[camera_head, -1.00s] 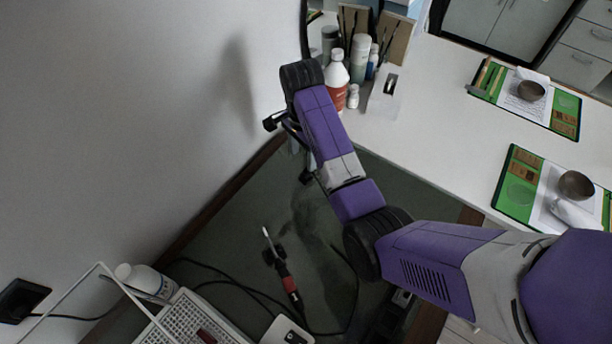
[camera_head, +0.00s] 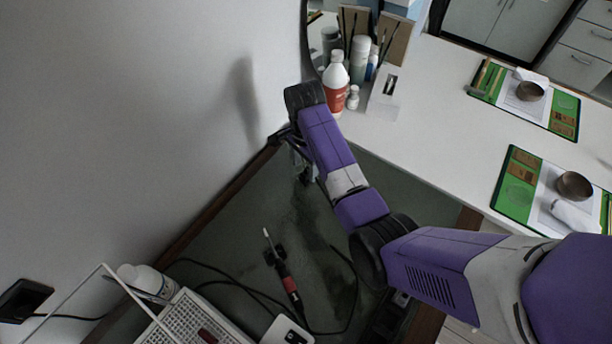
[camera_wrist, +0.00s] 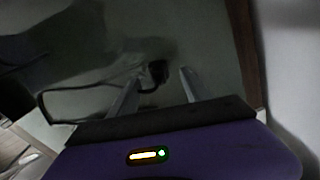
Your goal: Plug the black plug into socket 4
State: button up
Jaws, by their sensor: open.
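In the wrist view a small black plug-like object (camera_wrist: 158,73) with a black cable shows between the tips of my gripper (camera_wrist: 161,77). The two fingers are apart. I cannot tell whether they touch it or how far beyond the tips it lies. In the head view my gripper (camera_head: 298,158) is low beside the wall, left of the white table's corner, and partly hidden by my wrist. The plug cannot be made out in the head view. No socket numbered 4 can be read in either view.
A soldering iron (camera_head: 283,272) with a red grip lies on the dark green surface below. Black cables (camera_head: 235,283) run there. A white perforated basket (camera_head: 190,318) is at lower left. A red-labelled bottle (camera_head: 335,85) stands on the white table (camera_head: 430,120). A black wall fitting (camera_head: 22,299) is at left.

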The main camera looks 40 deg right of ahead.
aim_at(306, 173)
jog(key=shift+s+f, duration=0.15)
jog(key=shift+f, duration=1.5)
grip_shut()
